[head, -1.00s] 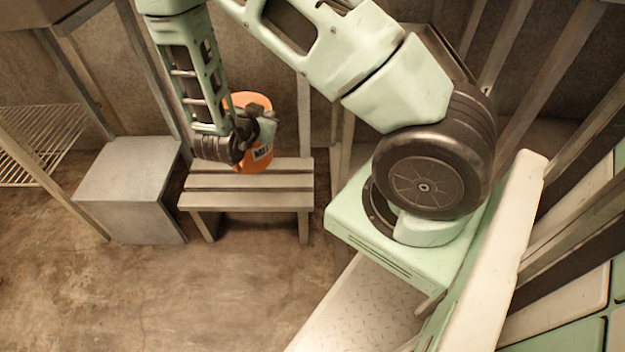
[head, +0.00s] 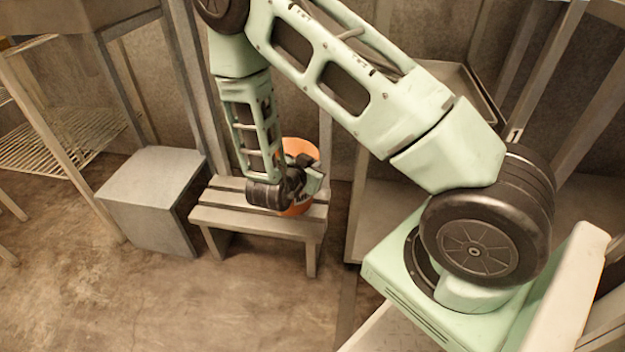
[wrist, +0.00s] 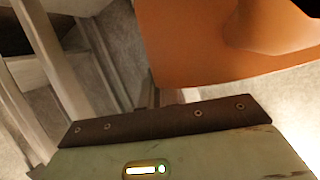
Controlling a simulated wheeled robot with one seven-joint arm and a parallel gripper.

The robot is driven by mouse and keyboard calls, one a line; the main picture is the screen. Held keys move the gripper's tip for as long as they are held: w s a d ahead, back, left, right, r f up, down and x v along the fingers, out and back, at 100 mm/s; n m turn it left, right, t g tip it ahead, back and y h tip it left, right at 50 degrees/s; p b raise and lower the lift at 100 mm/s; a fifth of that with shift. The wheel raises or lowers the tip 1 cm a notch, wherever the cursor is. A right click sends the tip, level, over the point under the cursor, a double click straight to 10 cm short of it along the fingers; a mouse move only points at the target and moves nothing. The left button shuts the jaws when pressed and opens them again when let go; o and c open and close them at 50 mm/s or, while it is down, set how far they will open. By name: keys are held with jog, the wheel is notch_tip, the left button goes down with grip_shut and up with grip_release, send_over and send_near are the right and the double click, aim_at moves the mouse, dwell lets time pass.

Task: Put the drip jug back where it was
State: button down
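The drip jug is an orange container (head: 300,150) with dark lettering, partly hidden behind my gripper (head: 308,183) in the head view. My gripper appears shut on it, as the two have moved together; the fingertips are not clearly visible. The jug is at the right end of the slatted grey bench (head: 250,225), overlapping it in the picture. I cannot tell whether it touches the slats or hangs just above them. In the wrist view the orange jug wall (wrist: 200,50) fills the upper right, beyond the dark-edged plate of my gripper.
A grey box-like block (head: 150,190) stands left of the bench. A wire rack (head: 65,140) is at the far left. Metal posts and a grey wall stand behind the bench. The concrete floor (head: 190,300) in front is clear.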

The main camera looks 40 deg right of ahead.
jog(key=shift+f+b, duration=0.6)
jog(key=shift+f, duration=1.1)
jog(key=c, duration=1.6)
grip_release()
jog(key=shift+f, duration=0.1)
jog(key=shift+c, duration=0.2)
